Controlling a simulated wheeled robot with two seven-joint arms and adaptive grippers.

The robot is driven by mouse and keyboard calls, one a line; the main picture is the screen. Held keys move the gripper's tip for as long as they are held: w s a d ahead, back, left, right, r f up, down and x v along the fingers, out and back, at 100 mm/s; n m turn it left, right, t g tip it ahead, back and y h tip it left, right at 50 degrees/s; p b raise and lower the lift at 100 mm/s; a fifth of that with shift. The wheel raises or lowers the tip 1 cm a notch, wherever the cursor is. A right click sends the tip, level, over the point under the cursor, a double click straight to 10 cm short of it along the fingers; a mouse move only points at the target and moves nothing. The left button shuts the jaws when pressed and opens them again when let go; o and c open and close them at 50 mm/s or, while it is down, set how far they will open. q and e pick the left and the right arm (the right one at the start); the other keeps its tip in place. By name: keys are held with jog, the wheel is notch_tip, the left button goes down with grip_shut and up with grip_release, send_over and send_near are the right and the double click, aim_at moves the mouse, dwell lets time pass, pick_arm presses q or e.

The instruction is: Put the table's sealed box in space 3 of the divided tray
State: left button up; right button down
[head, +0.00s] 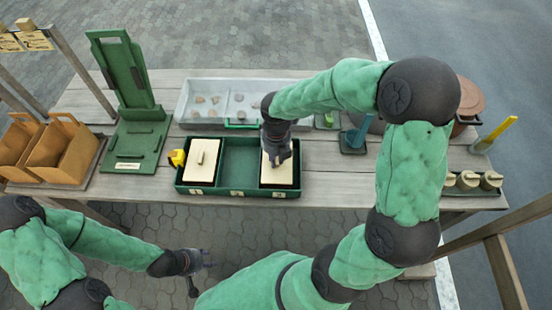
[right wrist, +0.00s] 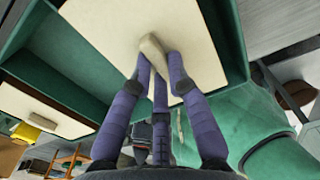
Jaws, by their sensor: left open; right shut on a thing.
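The green divided tray (head: 237,193) lies on the table with three spaces side by side, a small label on the front of each. A cream sealed box (head: 281,174) is within the right-hand space, labelled 3; I cannot tell if it rests on the floor. My right gripper (head: 276,158) is shut on its knob, which shows between the fingers in the right wrist view (right wrist: 152,48). Another cream box (head: 202,160) with a knob sits in the left space. The middle space (head: 238,160) is empty. My left gripper (head: 206,259) is open and empty, off the table's front edge.
A grey bin (head: 190,98) with small stones stands behind the tray. A yellow item (head: 177,158) is at the tray's left, beside a green stand (head: 135,145).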

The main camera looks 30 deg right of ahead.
jog(key=c, duration=1.2)
grip_release()
jog(key=shift+f, duration=0.1)
jog(key=shift+r+p, duration=2.6)
jog(key=shift+r, duration=3.6)
